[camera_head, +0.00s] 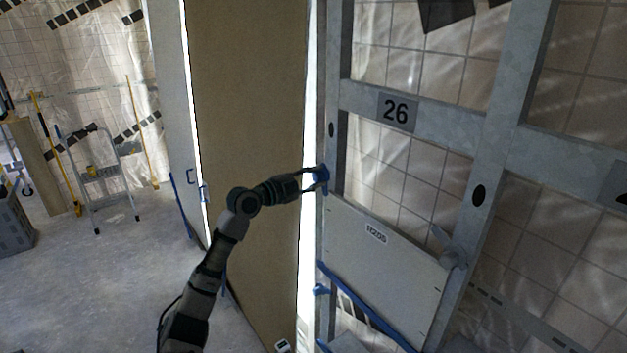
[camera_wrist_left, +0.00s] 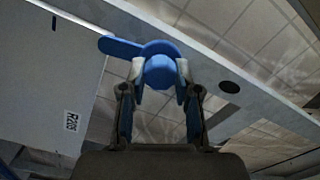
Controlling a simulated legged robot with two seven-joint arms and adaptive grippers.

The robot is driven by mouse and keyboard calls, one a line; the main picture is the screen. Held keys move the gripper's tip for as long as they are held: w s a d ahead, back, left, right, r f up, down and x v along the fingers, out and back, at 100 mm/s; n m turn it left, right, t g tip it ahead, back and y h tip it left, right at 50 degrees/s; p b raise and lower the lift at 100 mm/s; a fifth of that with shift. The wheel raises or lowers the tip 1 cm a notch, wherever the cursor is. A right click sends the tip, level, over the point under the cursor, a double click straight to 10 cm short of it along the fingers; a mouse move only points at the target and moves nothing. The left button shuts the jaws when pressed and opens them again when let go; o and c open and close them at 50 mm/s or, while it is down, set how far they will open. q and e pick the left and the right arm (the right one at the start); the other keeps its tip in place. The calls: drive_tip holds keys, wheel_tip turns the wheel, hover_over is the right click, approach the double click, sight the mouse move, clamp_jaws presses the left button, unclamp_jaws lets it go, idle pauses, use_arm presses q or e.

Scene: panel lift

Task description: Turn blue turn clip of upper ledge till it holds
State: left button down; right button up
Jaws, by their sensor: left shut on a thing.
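The blue turn clip (camera_wrist_left: 122,47) sits on the grey frame post at the upper left corner of the white panel (camera_head: 372,250). In the left wrist view its flat tab points left over the edge of the panel, which also shows there (camera_wrist_left: 45,80). My left gripper (camera_wrist_left: 160,85) has its fingers on both sides of the clip's round blue knob and is shut on it. In the head view the left gripper (camera_head: 316,180) reaches the post from the left, and the clip (camera_head: 322,173) is partly hidden by the fingers. My right gripper does not show.
The grey metal frame (camera_head: 485,165) carries a plate marked 26 (camera_head: 396,111). A blue ledge strip (camera_head: 365,308) runs below the panel, with another blue clip (camera_head: 321,290) at its left. A tall brown board (camera_head: 250,110) stands behind my left arm. A stepladder (camera_head: 100,180) is far left.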

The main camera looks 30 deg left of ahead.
use_arm(q)
drive_tip(key=shift+w+f+m, duration=0.1)
drive_tip(key=shift+f+m, duration=0.25)
drive_tip(key=shift+m, duration=0.35)
drive_tip(key=shift+r, duration=0.1)
drive_tip(key=c, duration=1.2)
unclamp_jaws()
drive_tip(key=o, duration=0.4)
drive_tip(key=shift+w, duration=0.3)
drive_tip(key=shift+a, duration=0.1)
drive_tip(key=shift+s+r, duration=0.1)
drive_tip(key=shift+s, duration=0.1)
drive_tip(key=v, duration=1.2)
drive_tip(key=shift+w+a, duration=0.1)
